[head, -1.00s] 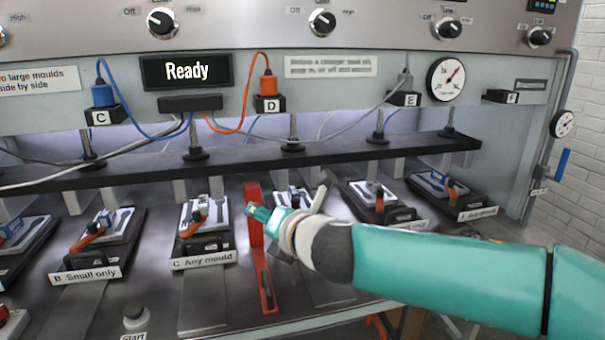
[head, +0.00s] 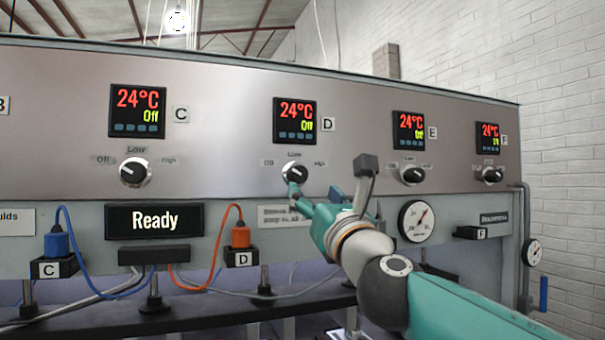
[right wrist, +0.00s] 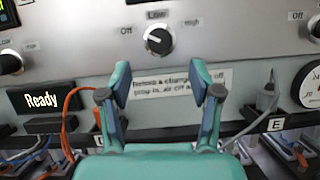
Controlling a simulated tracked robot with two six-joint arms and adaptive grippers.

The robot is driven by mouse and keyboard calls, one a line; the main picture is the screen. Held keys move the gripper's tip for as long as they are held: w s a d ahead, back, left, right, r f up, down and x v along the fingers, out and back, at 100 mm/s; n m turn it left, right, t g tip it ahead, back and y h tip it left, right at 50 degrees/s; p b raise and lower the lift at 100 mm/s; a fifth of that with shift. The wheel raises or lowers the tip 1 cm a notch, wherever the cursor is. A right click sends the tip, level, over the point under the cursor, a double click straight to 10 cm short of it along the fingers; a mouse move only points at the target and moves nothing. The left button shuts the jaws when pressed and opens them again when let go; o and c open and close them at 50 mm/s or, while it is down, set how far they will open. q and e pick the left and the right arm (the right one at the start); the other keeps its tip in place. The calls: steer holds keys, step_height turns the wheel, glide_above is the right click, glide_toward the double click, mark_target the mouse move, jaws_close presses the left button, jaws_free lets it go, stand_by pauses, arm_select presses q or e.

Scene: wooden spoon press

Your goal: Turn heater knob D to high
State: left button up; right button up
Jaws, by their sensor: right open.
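Heater knob D (head: 295,174) is a black knob with a white pointer, on the steel panel below the display labelled D (head: 295,121). That display reads 24°C and Off. Knob D also shows in the right wrist view (right wrist: 159,40), with Off, Low and High marked around it; its pointer points to the left, toward Off. My right gripper (head: 294,192) is just below and in front of knob D. In the right wrist view it is open and empty (right wrist: 169,82), with the knob beyond and above its fingertips. My left gripper is not in view.
Similar knobs sit under displays C (head: 135,172), E (head: 413,175) and F (head: 493,175). Below are a Ready screen (head: 154,220), a gauge (head: 417,221), an orange plug (head: 240,235) and a blue plug (head: 57,243) with loose cables. The panel face around knob D is clear.

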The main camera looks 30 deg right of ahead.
mark_target(300, 177)
steer(key=p+x, duration=0.2)
steer(key=x, duration=0.6)
